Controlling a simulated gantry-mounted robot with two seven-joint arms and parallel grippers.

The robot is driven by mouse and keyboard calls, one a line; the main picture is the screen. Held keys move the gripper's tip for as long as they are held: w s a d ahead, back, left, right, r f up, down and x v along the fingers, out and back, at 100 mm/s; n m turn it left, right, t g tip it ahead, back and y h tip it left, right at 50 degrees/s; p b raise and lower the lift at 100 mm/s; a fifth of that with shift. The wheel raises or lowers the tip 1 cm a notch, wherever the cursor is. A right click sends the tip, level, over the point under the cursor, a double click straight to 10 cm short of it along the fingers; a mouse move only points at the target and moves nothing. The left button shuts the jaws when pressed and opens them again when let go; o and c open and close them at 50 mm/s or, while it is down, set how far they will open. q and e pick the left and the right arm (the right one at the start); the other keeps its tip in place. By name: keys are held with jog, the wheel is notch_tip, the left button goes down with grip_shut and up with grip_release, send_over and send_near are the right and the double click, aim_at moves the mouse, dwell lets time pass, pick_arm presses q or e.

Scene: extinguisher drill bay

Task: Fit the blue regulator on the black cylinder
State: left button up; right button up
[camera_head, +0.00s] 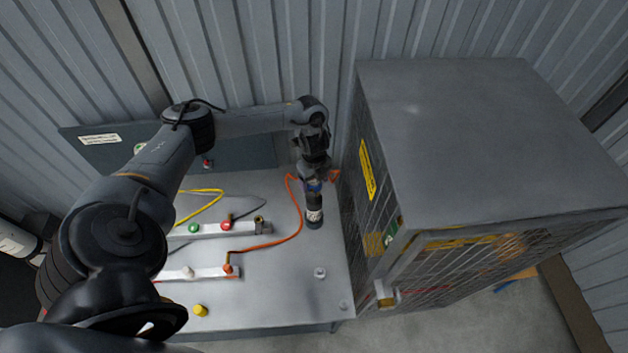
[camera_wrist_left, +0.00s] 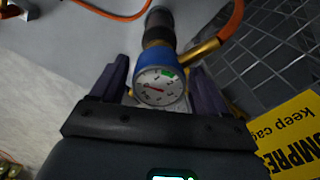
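The blue regulator (camera_head: 313,186) has a round white gauge and a brass fitting with an orange hose; it also shows in the left wrist view (camera_wrist_left: 150,63). My left gripper (camera_head: 315,179) has its fingers on both sides of the regulator and appears shut on it. The black cylinder (camera_head: 314,217), with a pale band, stands upright on the bench directly below. In the left wrist view the cylinder (camera_wrist_left: 158,24) lines up just beyond the regulator. I cannot tell whether the two are seated together. My right gripper is not in view.
A grey mesh cage (camera_head: 490,130) with yellow labels stands close right of the cylinder. White manifold bars (camera_head: 205,272) with coloured knobs and hoses lie on the bench (camera_head: 290,290) to the left. A corrugated wall is behind. The bench front is mostly clear.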

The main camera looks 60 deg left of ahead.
pick_arm(q)
jog(key=shift+o, duration=0.7)
jog(key=shift+r, duration=0.1)
